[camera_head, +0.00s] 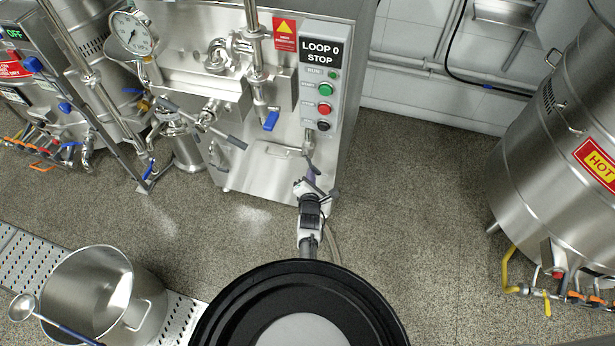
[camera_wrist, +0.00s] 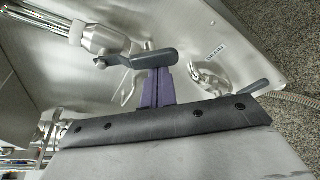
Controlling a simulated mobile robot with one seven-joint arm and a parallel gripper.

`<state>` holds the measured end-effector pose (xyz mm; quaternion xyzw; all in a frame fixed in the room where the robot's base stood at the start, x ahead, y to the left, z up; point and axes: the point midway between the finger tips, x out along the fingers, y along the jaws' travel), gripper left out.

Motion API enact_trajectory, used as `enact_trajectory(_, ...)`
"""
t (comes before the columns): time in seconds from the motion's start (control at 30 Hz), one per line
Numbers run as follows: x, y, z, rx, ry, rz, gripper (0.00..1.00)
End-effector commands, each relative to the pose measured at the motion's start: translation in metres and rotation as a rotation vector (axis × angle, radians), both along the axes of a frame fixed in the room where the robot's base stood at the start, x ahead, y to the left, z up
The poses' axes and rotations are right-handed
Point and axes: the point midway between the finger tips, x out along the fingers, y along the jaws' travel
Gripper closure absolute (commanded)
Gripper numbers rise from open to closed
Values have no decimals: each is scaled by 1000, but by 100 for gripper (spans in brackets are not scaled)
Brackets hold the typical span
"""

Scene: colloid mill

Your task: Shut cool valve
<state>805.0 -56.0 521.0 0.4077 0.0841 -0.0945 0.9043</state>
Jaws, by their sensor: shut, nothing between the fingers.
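My gripper (camera_head: 312,173) is at the lower right front of the steel mill cabinet in the head view. In the wrist view its purple fingers (camera_wrist: 158,90) are together and empty. Their tips are right at a dark grey lever handle (camera_wrist: 147,58), which joins a round steel valve body (camera_wrist: 102,36). Whether they touch the lever I cannot tell. This valve body also shows in the head view (camera_head: 309,142), just above my gripper. No label naming the cool valve is readable, so I cannot confirm that this is it.
A second grey lever (camera_wrist: 250,88) sits near the "DRAIN" label (camera_wrist: 215,51). A control box (camera_head: 322,80) reads "LOOP 0 STOP". A blue lever (camera_head: 271,121) hangs left of it. A steel pot (camera_head: 140,290) and a tank marked "HOT" (camera_head: 555,160) stand apart. The floor right of the cabinet is clear.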

Motion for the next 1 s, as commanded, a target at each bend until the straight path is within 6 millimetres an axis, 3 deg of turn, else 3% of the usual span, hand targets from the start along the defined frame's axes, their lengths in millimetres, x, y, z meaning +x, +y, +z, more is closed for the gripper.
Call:
enact_trajectory(0.6,-2,-17,5,-69,23,-5,100)
enact_trajectory(1.0,-3,-17,9,-147,52,0,100)
